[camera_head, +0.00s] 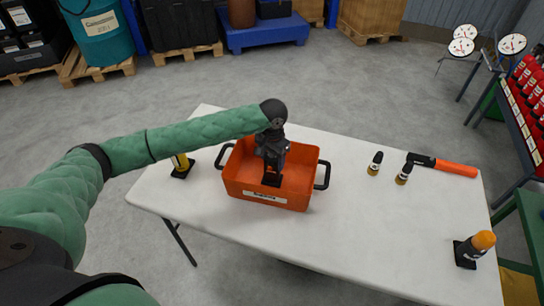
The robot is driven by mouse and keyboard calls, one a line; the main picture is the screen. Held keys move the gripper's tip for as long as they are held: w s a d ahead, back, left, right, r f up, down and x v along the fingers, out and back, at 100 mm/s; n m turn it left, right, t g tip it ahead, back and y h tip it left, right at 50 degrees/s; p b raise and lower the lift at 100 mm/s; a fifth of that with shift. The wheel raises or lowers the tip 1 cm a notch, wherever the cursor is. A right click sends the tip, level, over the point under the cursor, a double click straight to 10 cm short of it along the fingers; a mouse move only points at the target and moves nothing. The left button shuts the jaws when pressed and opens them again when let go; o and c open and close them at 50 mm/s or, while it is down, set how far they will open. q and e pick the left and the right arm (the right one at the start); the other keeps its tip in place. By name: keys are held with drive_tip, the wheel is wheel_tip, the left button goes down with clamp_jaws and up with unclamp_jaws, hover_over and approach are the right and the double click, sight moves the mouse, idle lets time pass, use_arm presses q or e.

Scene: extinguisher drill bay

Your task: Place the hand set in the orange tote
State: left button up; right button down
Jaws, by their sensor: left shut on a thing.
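The orange tote (268,200) stands on the white table, with a black handle at each end and a pale label on its front. My left gripper (272,168) points down into the tote from above. It is shut on a small black thing that I take to be the hand set (272,180), which shows inside the tote's walls. The fingers hide most of it, and I cannot tell whether it touches the tote's floor. My right gripper is out of view.
On the white table (360,235), a yellow item on a black base (181,165) stands left of the tote. Two small dark-topped bottles (375,163) (404,173) and an orange-handled tool (455,168) lie to the right. An orange-topped item (482,242) stands near the right corner.

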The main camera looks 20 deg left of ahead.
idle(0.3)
use_arm(q)
drive_tip(key=o, duration=1.7)
drive_tip(key=shift+f, duration=0.1)
drive_tip(key=shift+c, duration=0.2)
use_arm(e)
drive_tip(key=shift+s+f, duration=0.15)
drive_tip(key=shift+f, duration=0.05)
use_arm(q)
drive_tip(key=shift+r, duration=0.35)
wheel_tip(320, 180, up, 10)
drive_tip(key=b, duration=0.3)
drive_tip(key=shift+r+b, duration=0.35)
drive_tip(key=shift+r, duration=0.4)
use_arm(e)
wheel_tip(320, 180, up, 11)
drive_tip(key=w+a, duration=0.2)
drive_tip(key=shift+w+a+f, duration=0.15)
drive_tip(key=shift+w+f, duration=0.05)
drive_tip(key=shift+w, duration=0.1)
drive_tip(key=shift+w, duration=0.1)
